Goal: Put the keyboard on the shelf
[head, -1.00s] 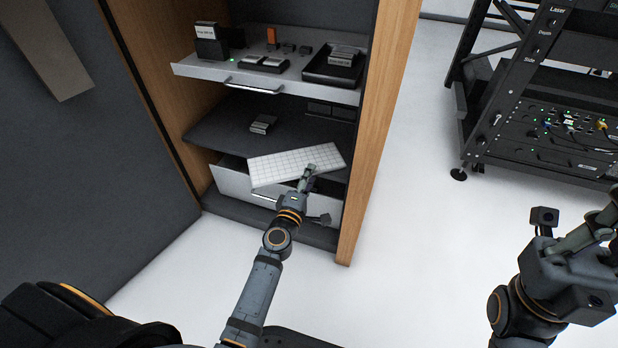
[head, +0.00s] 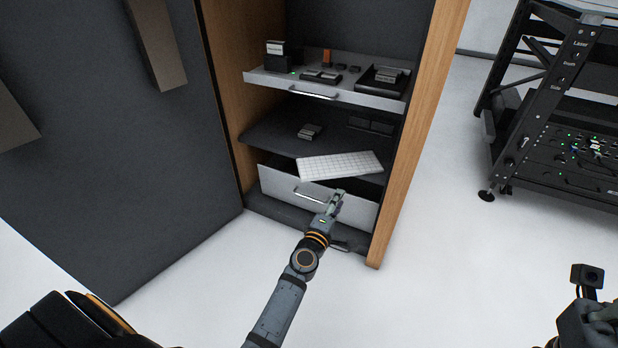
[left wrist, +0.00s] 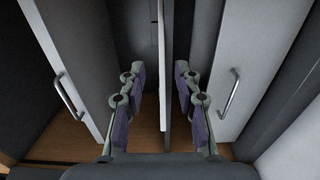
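The white keyboard (head: 340,166) lies on the dark middle shelf (head: 268,136) of the wooden cabinet. It sits slightly askew, and its front left part seems to stick out past the shelf edge. My left gripper (head: 338,199) is just in front of and below the keyboard, before the lower drawer. In the left wrist view the left gripper (left wrist: 160,76) has its fingers apart. A thin pale strip, seemingly the keyboard's edge (left wrist: 162,45), runs between them without visible finger contact. My right gripper (head: 600,318) is partly cut off at the right edge, and its fingers are unclear.
A pulled-out upper tray (head: 290,89) carries small devices above the shelf. A small grey object (head: 309,131) lies on the shelf behind the keyboard. The lower drawer (head: 281,188) stands slightly out. A wooden side panel (head: 415,130) bounds the cabinet at right; a black rack (head: 556,140) stands beyond.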

